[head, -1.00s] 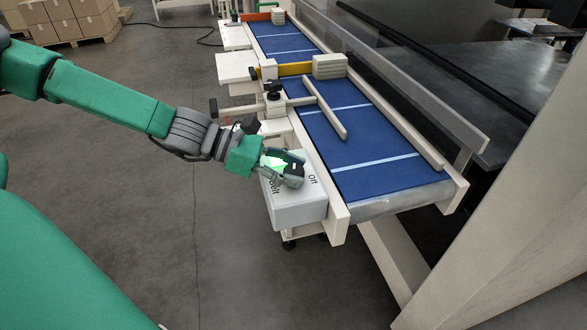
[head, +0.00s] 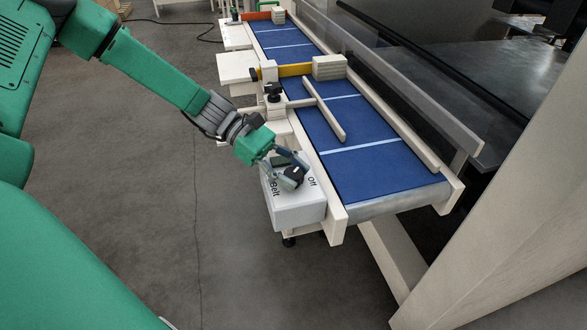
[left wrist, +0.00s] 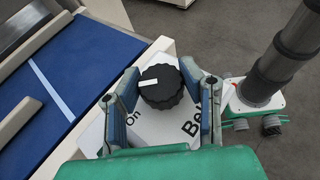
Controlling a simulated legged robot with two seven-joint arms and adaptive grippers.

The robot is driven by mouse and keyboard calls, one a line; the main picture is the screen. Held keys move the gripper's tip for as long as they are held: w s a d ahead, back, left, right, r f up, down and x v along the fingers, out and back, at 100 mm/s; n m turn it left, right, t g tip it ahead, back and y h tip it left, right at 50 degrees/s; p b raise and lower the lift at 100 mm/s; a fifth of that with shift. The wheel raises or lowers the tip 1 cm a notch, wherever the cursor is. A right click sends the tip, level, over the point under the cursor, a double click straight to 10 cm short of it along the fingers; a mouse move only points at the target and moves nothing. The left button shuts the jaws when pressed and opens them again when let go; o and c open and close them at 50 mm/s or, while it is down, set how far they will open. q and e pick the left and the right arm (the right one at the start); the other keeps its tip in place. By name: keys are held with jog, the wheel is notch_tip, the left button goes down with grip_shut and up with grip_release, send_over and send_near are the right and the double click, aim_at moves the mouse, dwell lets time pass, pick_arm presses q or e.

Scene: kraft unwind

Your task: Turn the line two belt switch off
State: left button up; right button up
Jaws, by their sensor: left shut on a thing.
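The black belt switch knob (head: 293,178) sits on a pale box (head: 297,212) at the near left end of the conveyor. "Off" shows at the box's right and "Belt" at its left in the head view. In the left wrist view, the knob (left wrist: 161,86) has a white mark that points left, roughly above the printed "On". My left gripper (head: 290,173) reaches down over the box. In the left wrist view, its two fingers (left wrist: 163,92) are shut on the knob, one at each side. My right gripper is not in view.
The blue conveyor belt (head: 372,172) with white stripes runs away from the box. A pale guide bar (head: 325,110) lies over it, and a side post with a black knob (head: 273,92) stands behind the box. The floor at left is clear.

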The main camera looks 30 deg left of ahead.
pick_arm(q)
jog(key=m+g+b, duration=0.1)
jog(key=m+g, duration=0.3)
jog(key=g, duration=0.1)
jog(key=shift+w+m+y, duration=0.15)
jog(key=shift+m+y, duration=0.15)
jog(key=shift+y, duration=0.1)
jog(key=shift+r+m+g+y+b, duration=0.1)
jog(key=shift+m+g+y+b, duration=0.35)
jog(key=shift+m+g, duration=0.6)
jog(key=shift+m+g+y+b, duration=0.1)
jog(key=shift+m+g+y, duration=0.55)
jog(key=shift+m+g, duration=0.35)
jog(key=shift+g, duration=0.25)
jog(key=o, duration=1.2)
jog(key=shift+a, duration=0.1)
